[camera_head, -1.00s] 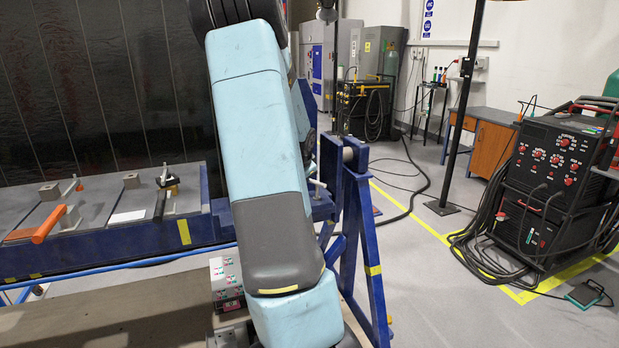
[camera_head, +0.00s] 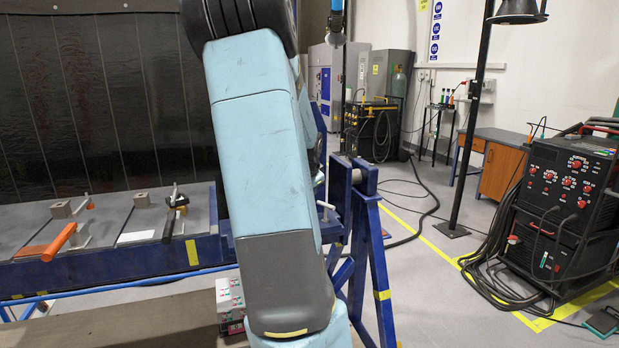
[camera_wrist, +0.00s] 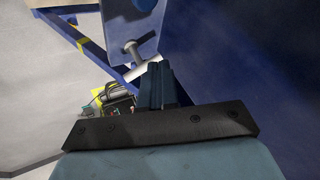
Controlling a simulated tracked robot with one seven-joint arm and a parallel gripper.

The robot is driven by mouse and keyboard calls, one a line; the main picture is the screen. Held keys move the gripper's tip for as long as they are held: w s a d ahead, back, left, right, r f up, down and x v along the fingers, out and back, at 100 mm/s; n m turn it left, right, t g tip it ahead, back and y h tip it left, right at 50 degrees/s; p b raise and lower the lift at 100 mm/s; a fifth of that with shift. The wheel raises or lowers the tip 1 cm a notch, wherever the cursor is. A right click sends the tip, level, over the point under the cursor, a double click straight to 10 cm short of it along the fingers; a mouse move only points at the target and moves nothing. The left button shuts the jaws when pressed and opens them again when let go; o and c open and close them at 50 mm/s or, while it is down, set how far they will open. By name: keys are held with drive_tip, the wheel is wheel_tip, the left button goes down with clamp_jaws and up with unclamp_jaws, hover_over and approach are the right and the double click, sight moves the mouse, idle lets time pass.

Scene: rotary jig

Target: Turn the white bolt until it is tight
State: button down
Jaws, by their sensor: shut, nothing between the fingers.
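The white bolt (camera_wrist: 131,47) shows in the wrist view as a pale T-shaped piece against a blue plate. It also shows in the head view (camera_head: 325,206) at the right edge of my arm, on the blue jig frame (camera_head: 375,270). My gripper (camera_wrist: 156,68) is shut and empty in the wrist view. In the head view my arm hides the gripper.
A small box with red and green marks (camera_head: 230,305) sits beside my arm. A black welding machine (camera_head: 560,215) with cables stands at the right. The floor between it and the jig is mostly clear.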

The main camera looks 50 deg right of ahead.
drive_tip(key=shift+v, duration=2.9)
drive_tip(key=c, duration=1.8)
unclamp_jaws()
drive_tip(key=shift+s+a+r, duration=0.3)
drive_tip(key=shift+r, duration=0.25)
